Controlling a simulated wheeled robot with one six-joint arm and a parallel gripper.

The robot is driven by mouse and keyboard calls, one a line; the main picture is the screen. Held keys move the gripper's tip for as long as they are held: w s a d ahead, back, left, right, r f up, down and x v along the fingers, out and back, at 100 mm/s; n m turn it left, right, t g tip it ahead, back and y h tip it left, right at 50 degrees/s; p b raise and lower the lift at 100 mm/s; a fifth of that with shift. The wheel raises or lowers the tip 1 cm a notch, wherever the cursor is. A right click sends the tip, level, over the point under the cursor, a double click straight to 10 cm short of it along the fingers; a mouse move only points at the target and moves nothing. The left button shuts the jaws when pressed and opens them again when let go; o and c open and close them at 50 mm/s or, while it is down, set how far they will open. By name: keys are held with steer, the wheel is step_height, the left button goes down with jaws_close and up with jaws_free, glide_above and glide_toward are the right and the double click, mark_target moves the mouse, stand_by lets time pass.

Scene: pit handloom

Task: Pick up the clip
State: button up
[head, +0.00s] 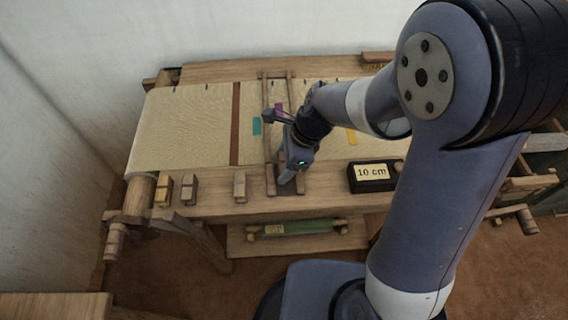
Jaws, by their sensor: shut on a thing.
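My gripper (287,178) points down over the front beam of the loom, between the front ends of two wooden bars. It is shut on the clip, which the jaws and gripper body hide almost wholly in the head view. Whether the clip touches the beam cannot be told. Under the jaws is a small dark patch (291,188) on the beam.
Small wooden blocks (163,190) (188,189) (240,187) stand on the front beam (215,205) to the left. A black box marked "10 cm" (373,176) stands to the right. Cream cloth (185,125) with coloured patches lies behind. A green roll (297,228) lies on a lower shelf.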

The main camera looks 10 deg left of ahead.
steer(key=c, duration=0.4)
